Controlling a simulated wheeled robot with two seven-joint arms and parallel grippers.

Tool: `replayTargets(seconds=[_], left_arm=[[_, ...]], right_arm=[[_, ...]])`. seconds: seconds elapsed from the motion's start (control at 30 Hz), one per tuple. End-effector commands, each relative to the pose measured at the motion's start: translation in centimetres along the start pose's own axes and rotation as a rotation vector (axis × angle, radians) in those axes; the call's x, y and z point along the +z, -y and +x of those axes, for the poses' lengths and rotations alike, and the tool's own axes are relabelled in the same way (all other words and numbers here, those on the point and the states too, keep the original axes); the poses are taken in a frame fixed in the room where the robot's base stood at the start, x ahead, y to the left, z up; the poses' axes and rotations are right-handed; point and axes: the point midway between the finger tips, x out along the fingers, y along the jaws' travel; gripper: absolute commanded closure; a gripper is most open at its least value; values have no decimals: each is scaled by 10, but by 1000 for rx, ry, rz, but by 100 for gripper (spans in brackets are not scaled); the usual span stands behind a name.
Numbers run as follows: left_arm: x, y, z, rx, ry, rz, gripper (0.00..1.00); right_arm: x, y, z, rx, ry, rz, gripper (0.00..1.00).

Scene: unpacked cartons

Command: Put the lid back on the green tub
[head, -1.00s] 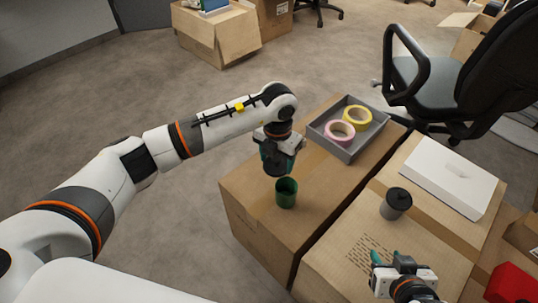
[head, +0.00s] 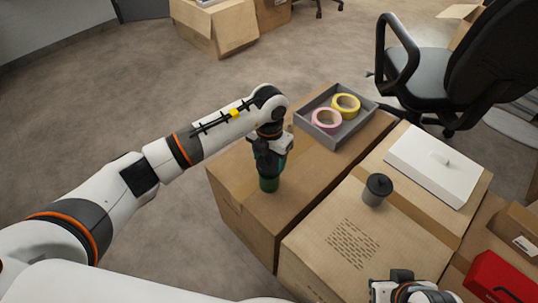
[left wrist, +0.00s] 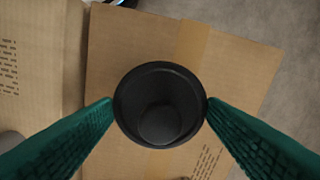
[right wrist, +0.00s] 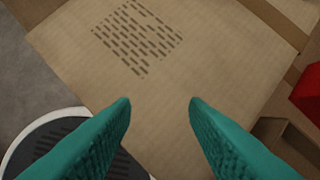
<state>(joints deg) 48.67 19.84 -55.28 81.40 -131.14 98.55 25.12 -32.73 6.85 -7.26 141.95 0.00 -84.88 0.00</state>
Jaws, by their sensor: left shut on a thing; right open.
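The green tub (head: 269,184) stands upright on the left carton in the head view. My left gripper (head: 269,165) points straight down at its top. In the left wrist view, the gripper's fingers are shut on opposite edges of a round black lid (left wrist: 135,90) with a central knob. The lid hides the tub there, and the fingers hide the lid in the head view. I cannot tell whether the lid touches the rim. My right gripper (right wrist: 161,102) is open and empty above the right carton. Only its back part shows in the head view.
A grey tub with a dark lid (head: 375,190) stands on the right carton (head: 310,258). A white box (head: 435,165) lies behind it. A grey tray (head: 328,139) with pink and yellow tape rolls is behind the green tub. A red box (head: 500,278) is at the lower right.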

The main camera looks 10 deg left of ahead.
Motion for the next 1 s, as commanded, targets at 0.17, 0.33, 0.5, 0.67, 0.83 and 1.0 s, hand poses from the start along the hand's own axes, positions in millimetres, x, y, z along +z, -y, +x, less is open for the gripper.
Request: replayTargets(seconds=[0.17,0.33,0.5,0.67,0.83,1.0], left_arm=[[0,0,5,0,0,0,55],[0,0,11,0,0,-1,55],[0,0,16,1,-1,0,55],[0,0,19,1,-1,0,55],[0,0,21,1,-1,-1,55],[0,0,21,1,-1,-1,55]], right_arm=[[19,-2,3,5,98,-3,59],[36,-5,5,10,187,-6,59],[52,-7,5,15,271,-8,59],[63,-9,4,18,332,-9,59],[70,-9,2,20,366,-10,59],[71,-10,2,20,375,-10,59]])
